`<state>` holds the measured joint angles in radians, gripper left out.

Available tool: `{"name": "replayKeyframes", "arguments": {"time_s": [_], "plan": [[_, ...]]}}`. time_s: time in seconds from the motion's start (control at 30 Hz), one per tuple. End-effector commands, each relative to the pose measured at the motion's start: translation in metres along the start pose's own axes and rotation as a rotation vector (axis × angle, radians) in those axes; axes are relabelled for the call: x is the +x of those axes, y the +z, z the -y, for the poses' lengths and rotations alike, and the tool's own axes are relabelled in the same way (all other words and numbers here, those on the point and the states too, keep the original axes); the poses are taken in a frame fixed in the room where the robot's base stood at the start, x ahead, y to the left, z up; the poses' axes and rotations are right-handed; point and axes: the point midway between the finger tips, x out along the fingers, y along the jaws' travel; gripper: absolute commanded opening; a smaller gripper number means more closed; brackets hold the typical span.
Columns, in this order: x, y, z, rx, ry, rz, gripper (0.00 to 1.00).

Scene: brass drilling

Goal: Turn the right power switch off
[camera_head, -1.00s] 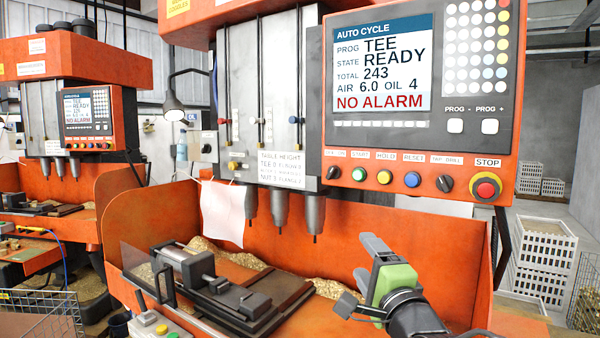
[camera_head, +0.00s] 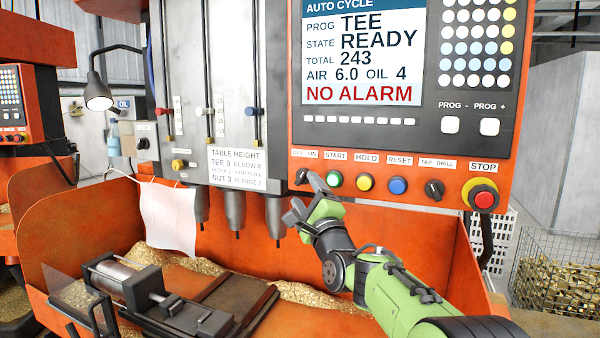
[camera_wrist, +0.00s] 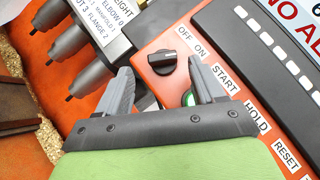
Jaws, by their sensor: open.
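The power switch (camera_head: 302,176) is a black rotary knob under the OFF/ON label, at the left end of the button row on the right machine. In the wrist view the power switch (camera_wrist: 162,62) lies between the tips of my open gripper (camera_wrist: 160,70), with a gap on each side. A light mark shows on the knob, but I cannot tell firmly whether it points to OFF or ON. In the head view my gripper (camera_head: 303,196) is just below the switch and partly covers it. The display (camera_head: 365,50) reads READY and NO ALARM.
The green START button (camera_head: 334,180) is just right of the switch, followed by more buttons, the tap/drill knob (camera_head: 434,190) and the red STOP button (camera_head: 483,198). Drill spindles (camera_head: 238,215) hang to the left. A vise (camera_head: 150,290) stands below.

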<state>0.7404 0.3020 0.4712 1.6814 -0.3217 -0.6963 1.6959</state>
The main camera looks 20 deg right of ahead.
Motion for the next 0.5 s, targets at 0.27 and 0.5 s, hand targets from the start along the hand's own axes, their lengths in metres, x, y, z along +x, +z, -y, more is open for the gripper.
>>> {"name": "replayKeyframes", "arguments": {"time_s": [0.27,0.5], "plan": [[0.046,0.001,0.002,0.0,0.0,0.001,0.68],[0.048,0.0,0.0,-0.002,0.0,0.0,0.68]]}}
